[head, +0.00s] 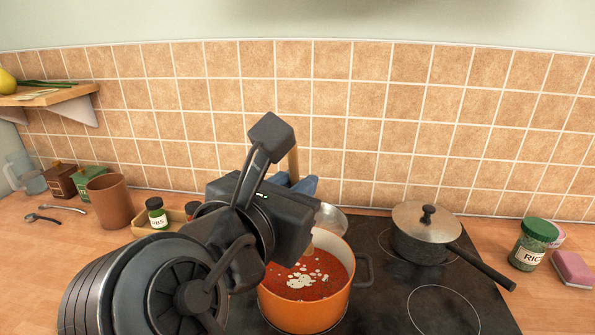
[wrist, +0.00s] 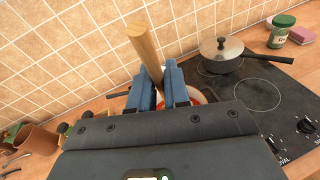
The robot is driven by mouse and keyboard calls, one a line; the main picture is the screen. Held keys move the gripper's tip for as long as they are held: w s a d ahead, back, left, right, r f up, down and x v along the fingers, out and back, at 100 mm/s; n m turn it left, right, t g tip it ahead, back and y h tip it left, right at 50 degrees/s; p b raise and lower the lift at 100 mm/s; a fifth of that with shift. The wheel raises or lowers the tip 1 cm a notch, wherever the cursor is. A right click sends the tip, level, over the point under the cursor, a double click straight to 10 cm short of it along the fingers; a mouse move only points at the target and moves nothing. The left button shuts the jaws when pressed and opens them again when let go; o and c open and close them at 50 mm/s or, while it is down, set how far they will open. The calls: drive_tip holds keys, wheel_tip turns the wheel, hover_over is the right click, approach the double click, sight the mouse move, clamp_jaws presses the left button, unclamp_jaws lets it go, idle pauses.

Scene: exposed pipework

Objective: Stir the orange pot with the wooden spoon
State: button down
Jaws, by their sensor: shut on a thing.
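The orange pot (head: 305,312) stands on the black hob and holds red soup with pale bits on top. The wooden spoon (wrist: 145,50) is in my gripper (wrist: 160,88), its handle upright and slightly tilted between the two blue fingers. In the head view a short piece of the spoon handle (head: 293,162) shows behind my wrist, above the blue fingers (head: 300,185). My gripper is shut on the handle above the back of the pot. The spoon's lower end is mostly hidden, so I cannot tell how deep it sits.
A lidded dark pan (head: 425,240) stands on the hob to the right, its handle pointing front right. A rice jar (head: 530,250) and a pink sponge (head: 573,268) are further right. A brown cup (head: 110,203) and a spice jar (head: 157,214) stand left. The tiled wall is close behind.

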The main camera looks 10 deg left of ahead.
drive_tip(key=w+f+b, duration=0.2)
drive_tip(key=w+f, duration=0.1)
drive_tip(key=f, duration=0.9)
drive_tip(key=shift+w+b, duration=0.2)
drive_tip(key=shift+b, duration=0.1)
idle(0.5)
drive_tip(key=shift+r, duration=0.1)
idle(0.3)
